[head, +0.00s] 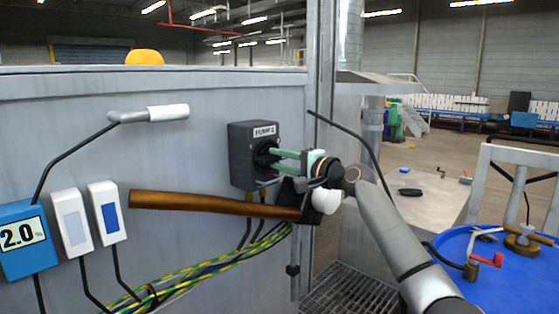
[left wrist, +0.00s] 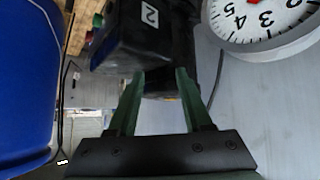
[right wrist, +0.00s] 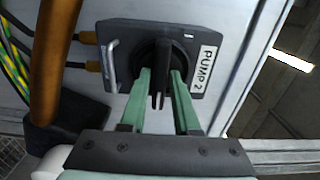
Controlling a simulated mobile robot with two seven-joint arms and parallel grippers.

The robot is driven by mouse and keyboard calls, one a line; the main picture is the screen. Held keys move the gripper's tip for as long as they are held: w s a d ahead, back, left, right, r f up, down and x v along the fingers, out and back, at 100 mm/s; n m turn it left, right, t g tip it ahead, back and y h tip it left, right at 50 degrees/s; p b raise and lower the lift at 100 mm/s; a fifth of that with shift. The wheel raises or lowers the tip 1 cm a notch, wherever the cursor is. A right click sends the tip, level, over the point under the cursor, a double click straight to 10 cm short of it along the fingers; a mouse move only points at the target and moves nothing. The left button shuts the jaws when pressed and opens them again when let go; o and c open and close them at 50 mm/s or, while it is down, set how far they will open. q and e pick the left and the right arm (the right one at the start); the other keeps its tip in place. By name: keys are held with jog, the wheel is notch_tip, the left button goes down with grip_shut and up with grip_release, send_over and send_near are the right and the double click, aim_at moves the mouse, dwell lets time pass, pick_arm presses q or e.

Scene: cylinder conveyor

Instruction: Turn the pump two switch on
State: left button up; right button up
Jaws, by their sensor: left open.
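The pump two switch (head: 254,131) is a dark grey box labelled "PUMP 2" on the grey panel, left of centre in the head view. In the right wrist view the switch (right wrist: 122,35) has a round black knob with a raised handle (right wrist: 159,98). My right gripper (head: 272,158) is at the knob, one finger on each side of the handle. Whether the fingers press on it is unclear. My left gripper (left wrist: 160,75) is outside the head view. In the left wrist view it is open, its tips close to a black box (left wrist: 125,45) marked "2".
A brown bar (head: 200,203) and yellow-green cables (head: 225,262) lie below the switch. A white lever (head: 168,112) and two white rocker switches (head: 72,220) are at the left. A blue drum (head: 490,270) stands at the right. A dial (left wrist: 262,22) is near my left gripper.

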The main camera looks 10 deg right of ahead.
grip_shut()
jog(key=shift+n, duration=0.3)
jog(key=n, duration=0.6)
jog(key=shift+f+n+b, duration=0.1)
jog(key=shift+n+b, duration=0.2)
jog(key=n+b, duration=0.1)
jog(key=n, duration=0.4)
jog(key=n+b, duration=0.1)
jog(key=n, duration=0.4)
jog(key=shift+n, duration=0.5)
